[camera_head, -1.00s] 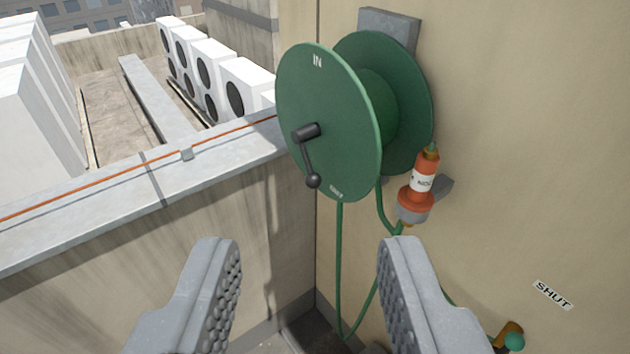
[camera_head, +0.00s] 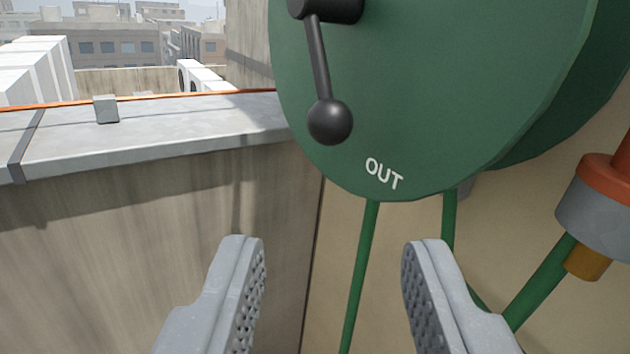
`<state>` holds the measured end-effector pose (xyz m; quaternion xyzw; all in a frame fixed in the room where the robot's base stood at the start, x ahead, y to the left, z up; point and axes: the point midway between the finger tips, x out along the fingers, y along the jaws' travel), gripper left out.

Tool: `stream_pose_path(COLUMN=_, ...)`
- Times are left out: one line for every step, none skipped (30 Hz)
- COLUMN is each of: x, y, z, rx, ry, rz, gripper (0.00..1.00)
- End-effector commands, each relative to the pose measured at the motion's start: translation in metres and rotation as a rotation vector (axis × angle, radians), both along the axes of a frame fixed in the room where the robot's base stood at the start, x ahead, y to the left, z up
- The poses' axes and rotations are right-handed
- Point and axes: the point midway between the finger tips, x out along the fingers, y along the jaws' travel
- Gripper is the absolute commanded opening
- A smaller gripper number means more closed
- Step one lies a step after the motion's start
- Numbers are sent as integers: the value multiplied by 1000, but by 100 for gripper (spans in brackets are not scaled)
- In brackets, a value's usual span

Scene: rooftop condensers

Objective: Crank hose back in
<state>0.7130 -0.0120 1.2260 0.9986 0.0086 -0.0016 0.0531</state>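The green hose reel (camera_head: 440,90) fills the upper right of the view, mounted by the tan wall. "OUT" is lettered near the lower edge of its disc. A black crank arm (camera_head: 317,60) hangs down from the hub, with a round black knob (camera_head: 330,121) at its lower end. The green hose (camera_head: 361,275) hangs below the reel, and another stretch runs to the orange and grey nozzle (camera_head: 597,205) at the right edge. My gripper (camera_head: 334,250) is open and empty, below the knob in the picture and apart from it.
A concrete parapet (camera_head: 160,230) with a grey metal cap (camera_head: 180,135) runs along the left. An orange cable (camera_head: 60,103) lies along the cap, with a small grey block (camera_head: 106,109) beside it. White condensers (camera_head: 205,76) stand beyond.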

Motion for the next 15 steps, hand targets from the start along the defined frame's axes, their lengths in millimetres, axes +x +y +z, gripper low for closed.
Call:
stream_pose_path(x=1, y=0, z=-2, rx=-1, ry=-2, rz=1, gripper=37)
stream_pose_path(x=3, y=0, z=-2, rx=-1, ry=-4, rz=2, gripper=37)
stream_pose_path(x=5, y=0, z=-1, rx=-1, ry=-6, rz=3, gripper=37)
stream_pose_path(x=7, y=0, z=-1, rx=-1, ry=-6, rz=3, gripper=37)
stream_pose_path(x=10, y=0, z=-1, rx=-1, ry=-6, rz=2, gripper=37)
stream_pose_path(x=14, y=0, z=-1, rx=-1, ry=-5, rz=2, gripper=37)
stream_pose_path(x=17, y=0, z=-1, rx=-1, ry=-4, rz=1, gripper=37)
stream_pose_path(x=21, y=0, z=-2, rx=-1, ry=-3, rz=1, gripper=37)
stream_pose_path(x=26, y=0, z=-3, rx=-1, ry=-2, rz=1, gripper=37)
stream_pose_path(x=30, y=0, z=-3, rx=-1, ry=-2, rz=1, gripper=37)
stream_pose_path(x=35, y=0, z=-2, rx=-1, ry=-4, rz=1, gripper=37)
stream_pose_path(x=40, y=0, z=-1, rx=-1, ry=-6, rz=2, gripper=37)
stream_pose_path(x=44, y=0, z=0, rx=-1, ry=-7, rz=2, gripper=37)
stream_pose_path(x=48, y=1, z=0, rx=0, ry=-7, rz=2, gripper=37)
stream_pose_path(x=53, y=1, z=-1, rx=0, ry=-5, rz=2, gripper=37)
